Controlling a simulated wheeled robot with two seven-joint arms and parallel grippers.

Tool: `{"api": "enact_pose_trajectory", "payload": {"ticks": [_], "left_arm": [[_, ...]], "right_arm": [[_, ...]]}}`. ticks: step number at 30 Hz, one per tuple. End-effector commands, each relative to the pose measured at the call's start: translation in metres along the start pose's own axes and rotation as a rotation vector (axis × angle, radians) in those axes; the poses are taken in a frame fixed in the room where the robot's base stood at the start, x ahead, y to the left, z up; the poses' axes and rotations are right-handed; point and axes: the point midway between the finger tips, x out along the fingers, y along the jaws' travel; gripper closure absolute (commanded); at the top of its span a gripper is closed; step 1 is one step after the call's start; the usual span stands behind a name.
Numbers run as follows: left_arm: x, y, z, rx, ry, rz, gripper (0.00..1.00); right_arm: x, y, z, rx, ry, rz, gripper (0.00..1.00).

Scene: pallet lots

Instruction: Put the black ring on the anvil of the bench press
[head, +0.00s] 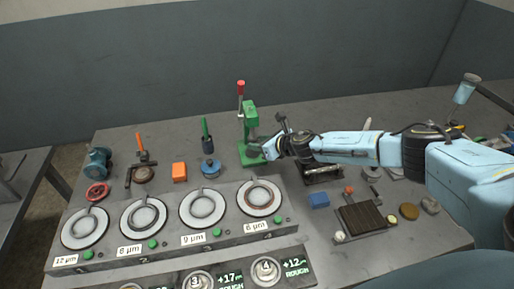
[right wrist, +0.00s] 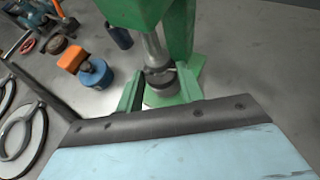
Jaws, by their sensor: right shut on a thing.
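The green bench press (head: 250,122), with a red-tipped lever, stands at the back middle of the table in the head view. My right gripper (head: 264,152) reaches in from the right at the front of its base. In the right wrist view, my gripper's green fingers (right wrist: 160,88) are shut on the dark ring (right wrist: 161,77), close under the press's grey ram (right wrist: 154,50). The anvil is mostly hidden behind the ring and fingers, so I cannot tell whether the ring touches it. The press (right wrist: 180,30) fills the top of that view. My left gripper is out of view.
An orange block (head: 179,171) and a blue round piece (head: 210,168) lie left of the press. A grey panel (head: 180,241) with several round plates is in front. A blue block (head: 318,200) and dark slatted board (head: 362,217) lie below my right arm.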

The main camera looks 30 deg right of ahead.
Motion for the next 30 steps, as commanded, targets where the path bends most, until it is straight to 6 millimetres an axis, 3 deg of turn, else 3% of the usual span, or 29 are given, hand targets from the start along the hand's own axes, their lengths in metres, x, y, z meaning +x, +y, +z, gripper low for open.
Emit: {"api": "enact_pose_trajectory", "payload": {"ticks": [6,13,26,27,30], "left_arm": [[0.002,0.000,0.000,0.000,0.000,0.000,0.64],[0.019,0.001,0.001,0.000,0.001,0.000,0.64],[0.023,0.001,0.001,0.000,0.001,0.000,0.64],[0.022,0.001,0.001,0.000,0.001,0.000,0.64],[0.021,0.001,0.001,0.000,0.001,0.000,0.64]], "right_arm": [[0.013,0.000,0.004,0.000,0.001,0.000,0.85],[0.028,0.001,-0.024,0.003,0.002,0.001,0.85],[0.030,0.000,-0.029,0.001,0.001,0.000,0.85],[0.030,0.000,-0.029,0.001,0.001,0.000,0.59],[0.030,0.000,-0.028,0.001,0.001,0.000,0.46]]}}
